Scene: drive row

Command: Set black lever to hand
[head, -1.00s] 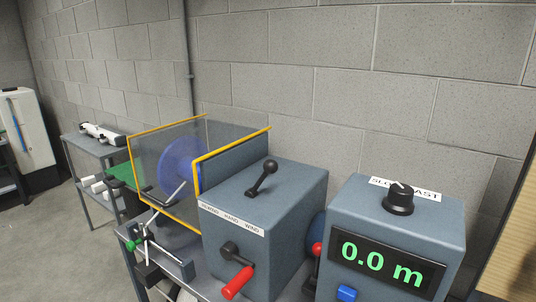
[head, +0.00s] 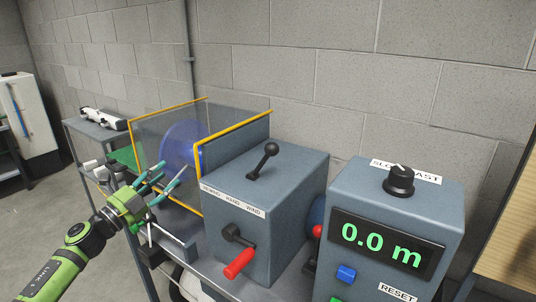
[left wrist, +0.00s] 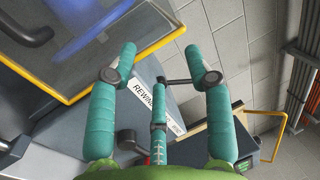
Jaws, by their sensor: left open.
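The black lever (head: 265,160), with a ball knob, stands on top of a grey-blue box (head: 290,180). It leans up and to the right in the head view. A white label (head: 233,199) on the box's front top edge reads rewind, hand, wind from left to right. My left gripper (head: 168,178) has teal fingers, is open and empty, and is left of the box, well apart from the lever. In the left wrist view, the spread fingers (left wrist: 160,62) partly cover the label (left wrist: 147,92) and a dark rod, probably the lever (left wrist: 178,81). My right gripper is not in view.
A yellow-edged clear guard (head: 165,135) around a blue reel (head: 182,147) stands close beside my left gripper. A red-handled crank (head: 240,262) sticks out of the box's front. A display unit (head: 390,240) stands to the right. The air above the box is clear.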

